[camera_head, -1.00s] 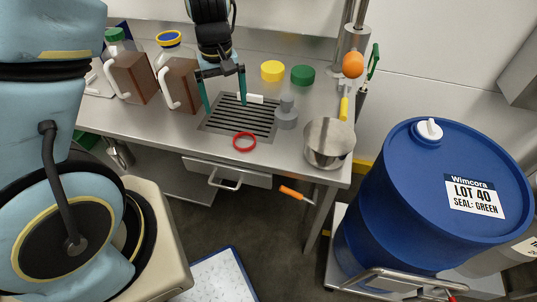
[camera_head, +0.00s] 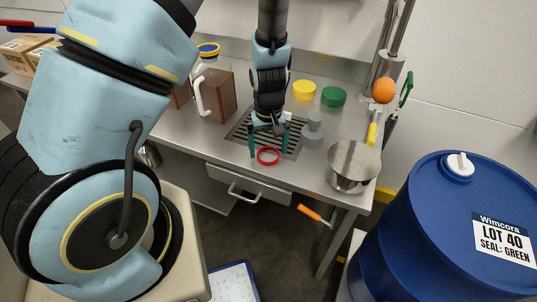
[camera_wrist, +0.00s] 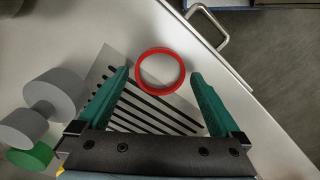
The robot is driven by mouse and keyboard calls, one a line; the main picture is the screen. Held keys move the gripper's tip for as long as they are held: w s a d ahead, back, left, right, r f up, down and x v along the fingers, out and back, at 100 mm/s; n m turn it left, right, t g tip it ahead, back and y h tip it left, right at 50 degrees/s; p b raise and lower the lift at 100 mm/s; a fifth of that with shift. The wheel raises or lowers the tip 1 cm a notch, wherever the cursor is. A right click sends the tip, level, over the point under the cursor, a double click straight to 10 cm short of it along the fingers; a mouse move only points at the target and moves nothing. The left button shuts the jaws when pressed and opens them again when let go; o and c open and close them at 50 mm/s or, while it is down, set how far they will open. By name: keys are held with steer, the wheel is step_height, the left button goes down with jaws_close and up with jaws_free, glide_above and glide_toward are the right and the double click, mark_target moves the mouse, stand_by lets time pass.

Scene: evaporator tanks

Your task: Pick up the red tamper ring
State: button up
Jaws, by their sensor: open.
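The red tamper ring (camera_head: 268,156) lies flat on the steel counter, at the front edge of the black-slotted drain grate (camera_head: 240,131). My gripper (camera_head: 269,156) is open and empty, pointing down with its two green fingers over the ring. In the wrist view the ring (camera_wrist: 162,71) shows whole, just beyond and between the fingertips (camera_wrist: 158,75). The fingers appear to be on either side of it; whether they are low enough to flank it I cannot tell.
A steel pot (camera_head: 354,165) stands at the right front. A brown jug (camera_head: 212,95) is at the left. A blue drum (camera_head: 450,235) stands right of the counter.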

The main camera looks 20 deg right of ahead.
steer(key=shift+f, duration=0.5)
steer(key=c, duration=1.1)
